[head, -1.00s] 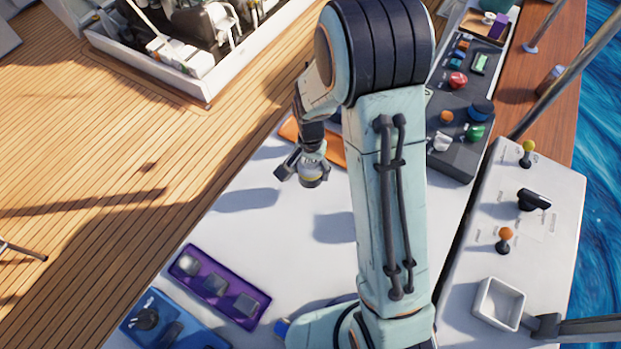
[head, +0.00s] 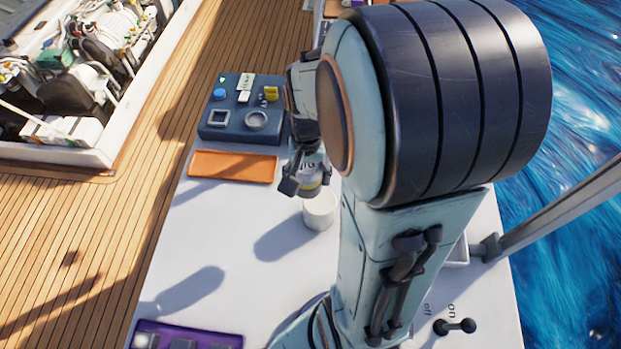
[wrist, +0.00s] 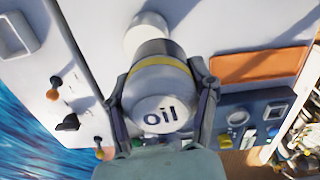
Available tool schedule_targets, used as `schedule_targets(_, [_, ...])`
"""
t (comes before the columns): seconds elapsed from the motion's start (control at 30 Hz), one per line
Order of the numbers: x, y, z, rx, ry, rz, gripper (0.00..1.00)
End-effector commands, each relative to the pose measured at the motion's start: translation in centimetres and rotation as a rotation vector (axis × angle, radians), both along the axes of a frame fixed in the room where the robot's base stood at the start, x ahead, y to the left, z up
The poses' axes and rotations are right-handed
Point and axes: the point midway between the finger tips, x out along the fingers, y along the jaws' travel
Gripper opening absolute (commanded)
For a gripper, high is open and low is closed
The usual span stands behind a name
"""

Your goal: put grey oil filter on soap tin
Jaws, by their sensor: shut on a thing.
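The grey oil filter (wrist: 158,95), with "oil" on its end and a yellow band, is held in my gripper (wrist: 163,88). My gripper also shows in the head view (head: 306,184), shut around the filter (head: 312,181). A plain white cylinder (head: 320,211), likely the soap tin, stands on the white worktop. It also shows in the wrist view (wrist: 146,33), partly hidden behind the filter. In the head view the filter overlaps the tin's far rim. I cannot tell whether they touch.
An orange mat (head: 232,167) lies behind and left of the tin. A dark blue panel (head: 240,133) with knobs stands beyond it. A purple tray (head: 185,335) is at the front left. The worktop (head: 230,222) left of the tin is clear.

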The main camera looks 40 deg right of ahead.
Motion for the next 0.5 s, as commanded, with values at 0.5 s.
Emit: schedule_targets(0.5, [-1.0,-2.3,-4.7,0.002,0.005,-0.101,0.17])
